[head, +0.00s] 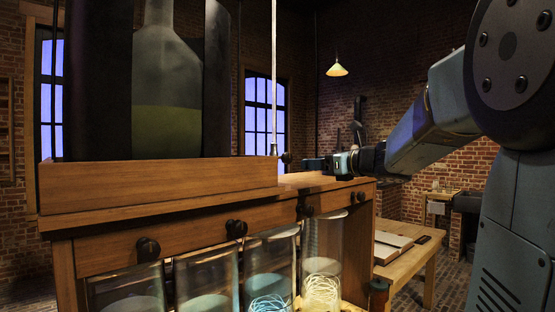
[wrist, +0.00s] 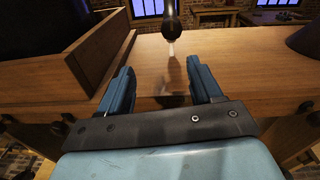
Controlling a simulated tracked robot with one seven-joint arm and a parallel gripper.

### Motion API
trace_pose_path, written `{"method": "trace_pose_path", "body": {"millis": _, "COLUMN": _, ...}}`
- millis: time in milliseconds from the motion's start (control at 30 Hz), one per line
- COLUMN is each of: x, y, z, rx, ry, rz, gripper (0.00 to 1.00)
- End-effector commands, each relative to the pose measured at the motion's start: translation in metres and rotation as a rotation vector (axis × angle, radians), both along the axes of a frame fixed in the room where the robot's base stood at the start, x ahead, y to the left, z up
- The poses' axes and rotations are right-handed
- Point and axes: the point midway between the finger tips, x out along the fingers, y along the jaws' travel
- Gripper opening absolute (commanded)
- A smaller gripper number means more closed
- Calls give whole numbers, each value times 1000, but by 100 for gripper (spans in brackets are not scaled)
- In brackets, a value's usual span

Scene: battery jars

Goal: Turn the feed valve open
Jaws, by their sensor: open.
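A dark rounded knob (head: 286,158), which looks like the feed valve's handle, sits at the foot of a thin pale vertical pipe (head: 274,75) in the head view. In the wrist view a dark bulb-shaped handle (wrist: 171,28) stands ahead, beyond and between my two fingertips. My gripper (head: 310,164) is just right of the knob, low over the bench top, with the arm coming from the right. In the wrist view my gripper (wrist: 160,72) is open, with only bare wood between the fingers. The knob appears apart from the fingers. Its turn position is unclear.
A wooden tray wall (head: 160,183) around a large glass bottle (head: 167,85) stands left of the gripper. Several dark knobs line the bench front (head: 190,232) above glass jars (head: 322,250). A dark cone-like object (wrist: 305,40) is at right in the wrist view.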

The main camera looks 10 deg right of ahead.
Motion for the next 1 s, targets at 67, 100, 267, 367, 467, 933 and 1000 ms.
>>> {"method": "trace_pose_path", "body": {"millis": 67, "x": 8, "y": -10, "z": 5, "rx": 62, "ry": 2, "rz": -23, "gripper": 64}}
{"method": "trace_pose_path", "body": {"millis": 100, "x": 10, "y": -13, "z": 8, "rx": 83, "ry": 2, "rz": -30, "gripper": 64}}
{"method": "trace_pose_path", "body": {"millis": 267, "x": 18, "y": -12, "z": 10, "rx": 106, "ry": 2, "rz": -35, "gripper": 64}}
{"method": "trace_pose_path", "body": {"millis": 367, "x": 28, "y": -5, "z": 9, "rx": 104, "ry": 4, "rz": -34, "gripper": 64}}
{"method": "trace_pose_path", "body": {"millis": 467, "x": 42, "y": 3, "z": 9, "rx": 104, "ry": 2, "rz": -33, "gripper": 64}}
{"method": "trace_pose_path", "body": {"millis": 933, "x": 111, "y": 44, "z": 9, "rx": 102, "ry": 3, "rz": -32, "gripper": 64}}
{"method": "trace_pose_path", "body": {"millis": 1000, "x": 117, "y": 48, "z": 10, "rx": 101, "ry": 2, "rz": -33, "gripper": 64}}
